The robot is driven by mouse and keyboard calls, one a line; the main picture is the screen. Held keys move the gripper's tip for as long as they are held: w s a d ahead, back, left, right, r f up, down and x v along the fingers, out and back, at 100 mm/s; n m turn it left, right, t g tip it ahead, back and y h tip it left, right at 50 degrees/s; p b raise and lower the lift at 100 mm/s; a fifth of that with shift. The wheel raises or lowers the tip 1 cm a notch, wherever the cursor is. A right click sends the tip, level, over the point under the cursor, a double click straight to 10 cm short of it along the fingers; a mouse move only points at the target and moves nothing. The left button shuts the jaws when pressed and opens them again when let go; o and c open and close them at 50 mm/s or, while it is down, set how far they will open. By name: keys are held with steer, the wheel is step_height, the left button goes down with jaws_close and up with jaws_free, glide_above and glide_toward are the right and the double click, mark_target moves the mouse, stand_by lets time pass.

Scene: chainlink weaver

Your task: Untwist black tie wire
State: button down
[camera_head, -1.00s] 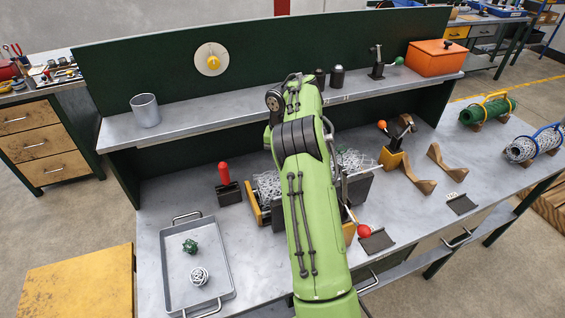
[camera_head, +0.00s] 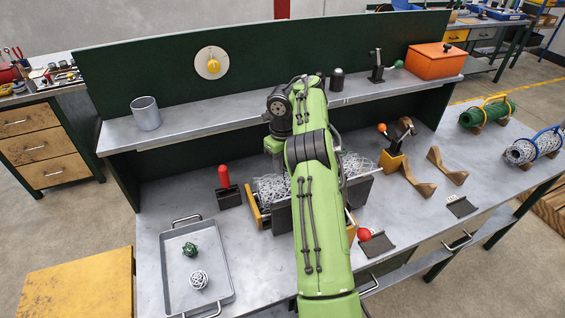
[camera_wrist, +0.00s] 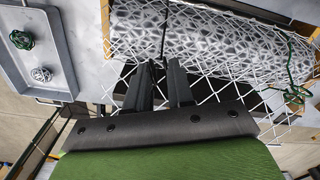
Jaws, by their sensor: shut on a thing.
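My gripper (camera_wrist: 161,68) shows in the wrist view at the near edge of a silver chain-link mesh roll (camera_wrist: 210,42). Its two dark fingers stand a little apart, with the black tie wire (camera_wrist: 165,36) as a thin dark strand running up from between the tips over the mesh. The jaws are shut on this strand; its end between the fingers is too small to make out. In the head view my arm hides the gripper and the wire, and the mesh (camera_head: 270,187) shows in its cradle on both sides of the arm.
A green wire (camera_wrist: 292,92) hangs at the mesh's right end. A grey tray (camera_head: 177,262) with a green and a silver wire ball lies left. A red-handled tool (camera_head: 224,178) stands between. Wooden cradles (camera_head: 446,168) and wrapped rolls (camera_head: 487,113) stand right.

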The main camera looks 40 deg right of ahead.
steer(key=shift+r+n, duration=0.1)
steer(key=shift+n, duration=0.6)
steer(key=shift+n, duration=0.3)
steer(key=c, duration=1)
jaws_free()
step_height(320, 180, up, 16)
steer(key=p, duration=1)
steer(key=shift+f, duration=0.2)
